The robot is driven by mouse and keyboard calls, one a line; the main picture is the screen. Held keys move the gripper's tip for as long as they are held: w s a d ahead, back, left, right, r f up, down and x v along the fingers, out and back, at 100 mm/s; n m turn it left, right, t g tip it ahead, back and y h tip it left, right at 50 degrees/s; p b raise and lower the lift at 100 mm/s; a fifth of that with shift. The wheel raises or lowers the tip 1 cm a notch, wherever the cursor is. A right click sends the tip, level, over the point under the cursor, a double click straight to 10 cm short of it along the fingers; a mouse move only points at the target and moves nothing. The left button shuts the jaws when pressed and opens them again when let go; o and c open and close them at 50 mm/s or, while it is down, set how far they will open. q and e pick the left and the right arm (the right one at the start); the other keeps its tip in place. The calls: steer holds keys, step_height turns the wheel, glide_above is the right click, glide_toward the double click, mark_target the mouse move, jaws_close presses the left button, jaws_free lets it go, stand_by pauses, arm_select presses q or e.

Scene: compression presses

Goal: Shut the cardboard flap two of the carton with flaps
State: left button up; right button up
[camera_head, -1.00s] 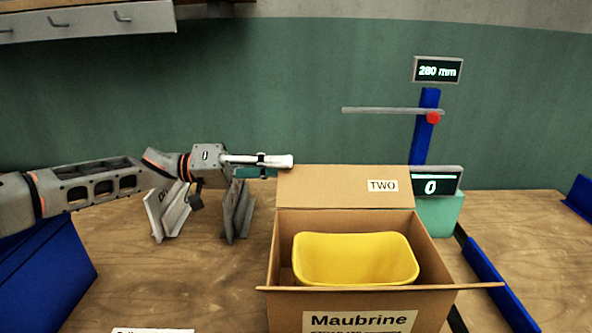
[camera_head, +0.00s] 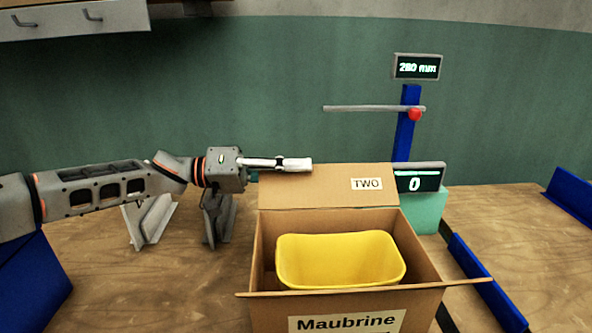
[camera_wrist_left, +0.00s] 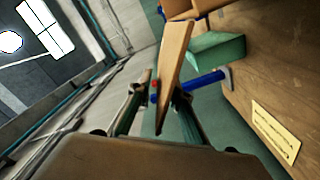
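The open carton (camera_head: 262,270) stands on the table, with a yellow tub (camera_head: 340,262) inside. Flap two (camera_head: 310,190), labelled TWO, stands raised at the carton's back edge. My left gripper (camera_head: 303,164) reaches in from the left and overlaps the flap's top left edge. In the left wrist view, the two fingers (camera_wrist_left: 160,92) are apart, and the cardboard flap (camera_wrist_left: 174,52) shows between them, edge on. I cannot tell whether a finger touches it. My right gripper is out of view.
Grey angled stands (camera_head: 150,222) are at left. A blue rail (camera_head: 485,285) lies to the right. Thin cardboard edges stick out at the carton's front corners.

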arm_select(q)
jaws_close()
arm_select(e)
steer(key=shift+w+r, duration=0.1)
